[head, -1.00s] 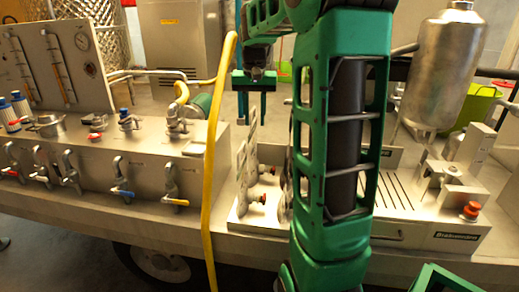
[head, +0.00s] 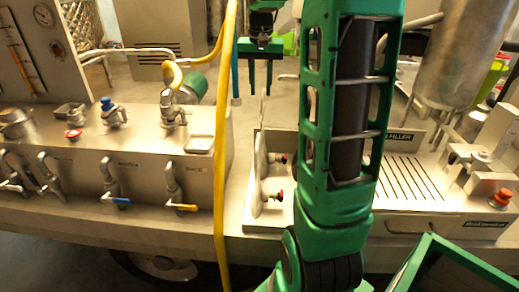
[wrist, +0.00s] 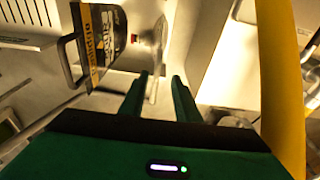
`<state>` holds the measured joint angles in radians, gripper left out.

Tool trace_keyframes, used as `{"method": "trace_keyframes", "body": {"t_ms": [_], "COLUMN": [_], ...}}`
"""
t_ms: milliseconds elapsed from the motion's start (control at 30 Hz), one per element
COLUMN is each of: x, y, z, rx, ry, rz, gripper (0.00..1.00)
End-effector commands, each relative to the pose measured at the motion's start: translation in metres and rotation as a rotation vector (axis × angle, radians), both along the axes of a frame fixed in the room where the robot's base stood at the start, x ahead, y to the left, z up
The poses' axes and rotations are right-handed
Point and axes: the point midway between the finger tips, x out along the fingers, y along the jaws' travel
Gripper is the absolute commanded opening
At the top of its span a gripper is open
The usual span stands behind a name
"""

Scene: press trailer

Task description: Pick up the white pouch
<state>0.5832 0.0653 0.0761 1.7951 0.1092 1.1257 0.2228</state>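I cannot clearly pick out a white pouch in either view. My gripper (head: 260,88) hangs with its two dark green fingers pointing down, above and behind the metal bench, left of my upright arm link in the head view. In the wrist view my gripper (wrist: 160,78) has its fingers apart, with a pale thin shape seen between and beyond them. I cannot tell what that shape is. Nothing is visibly held. A pale upright plate (head: 261,165) with dark red knobs stands on the bench below the gripper. My arm link hides part of the bench.
A yellow hose (head: 221,150) hangs in front, close to the gripper, and shows at the right of the wrist view (wrist: 282,90). A valve console (head: 120,150) is at left. A slotted drip tray (head: 412,185) and a steel tank (head: 462,60) are at right.

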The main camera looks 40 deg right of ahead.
Motion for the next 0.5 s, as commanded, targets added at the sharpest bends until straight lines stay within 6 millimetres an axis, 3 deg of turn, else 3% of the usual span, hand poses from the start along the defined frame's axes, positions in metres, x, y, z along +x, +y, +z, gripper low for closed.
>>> {"method": "trace_keyframes", "body": {"t_ms": [267,500], "x": [-0.004,-0.002], "y": [-0.008,-0.012], "z": [-0.002,-0.034], "rx": [0.001,0.002], "ry": [0.001,0.004], "rz": [-0.012,-0.012], "gripper": [0.29,0.29]}}
